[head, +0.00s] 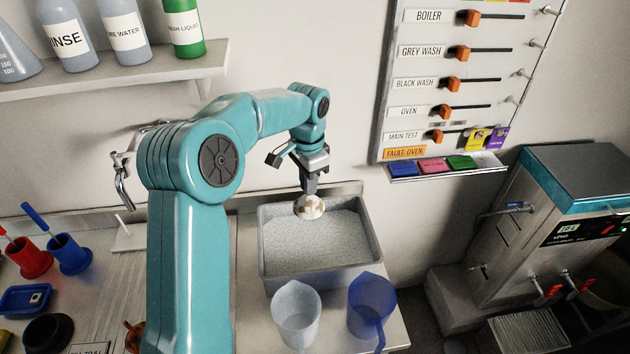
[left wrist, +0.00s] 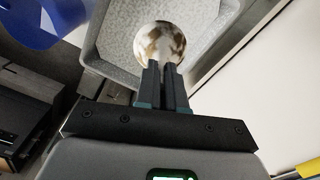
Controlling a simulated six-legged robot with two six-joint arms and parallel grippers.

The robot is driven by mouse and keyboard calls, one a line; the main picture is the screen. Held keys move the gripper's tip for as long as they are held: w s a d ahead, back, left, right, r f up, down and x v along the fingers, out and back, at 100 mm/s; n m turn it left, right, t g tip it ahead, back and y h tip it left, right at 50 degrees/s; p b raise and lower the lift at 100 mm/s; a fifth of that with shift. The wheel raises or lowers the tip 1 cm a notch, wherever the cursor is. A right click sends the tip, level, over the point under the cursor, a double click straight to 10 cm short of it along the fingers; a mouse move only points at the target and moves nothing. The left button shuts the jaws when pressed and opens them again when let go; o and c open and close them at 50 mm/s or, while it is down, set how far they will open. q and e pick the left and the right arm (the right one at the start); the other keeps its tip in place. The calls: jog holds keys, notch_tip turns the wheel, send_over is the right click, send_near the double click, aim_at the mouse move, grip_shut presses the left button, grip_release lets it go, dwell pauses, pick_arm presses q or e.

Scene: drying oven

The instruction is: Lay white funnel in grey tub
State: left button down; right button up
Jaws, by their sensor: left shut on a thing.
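The white funnel (head: 309,207) shows as a small round, pale shape with brownish marks. It hangs at the fingertips of my left gripper (head: 309,190), which is shut on it. The grey tub (head: 325,274) is a speckled rectangular basin on the counter. The funnel is over the tub's back part in the head view; its exact height above the tub floor is hard to tell. In the left wrist view the funnel (left wrist: 160,43) is just beyond the closed fingers (left wrist: 163,68), with the tub (left wrist: 95,48) behind it. My right gripper is not in view.
A clear jug (head: 297,318) and a blue jug (head: 371,308) stand close in front of the tub. A wall panel (head: 455,80) with orange sliders is behind, and a steel machine (head: 540,230) stands at right. Red (head: 30,257) and blue (head: 68,254) cups stand left.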

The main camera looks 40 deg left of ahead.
aim_at(310, 198)
pick_arm(q)
notch_tip(310, 198, down, 6)
jog(key=b, duration=0.4)
jog(key=shift+d+r, duration=0.1)
jog(key=shift+r, duration=0.15)
jog(key=c, duration=1.2)
grip_release()
jog(key=shift+o, duration=0.2)
jog(key=shift+r, duration=0.15)
notch_tip(310, 198, up, 15)
jog(key=shift+w+r+p, duration=0.1)
jog(key=shift+r+p, duration=0.05)
jog(key=shift+p, duration=0.5)
jog(key=shift+r, duration=0.4)
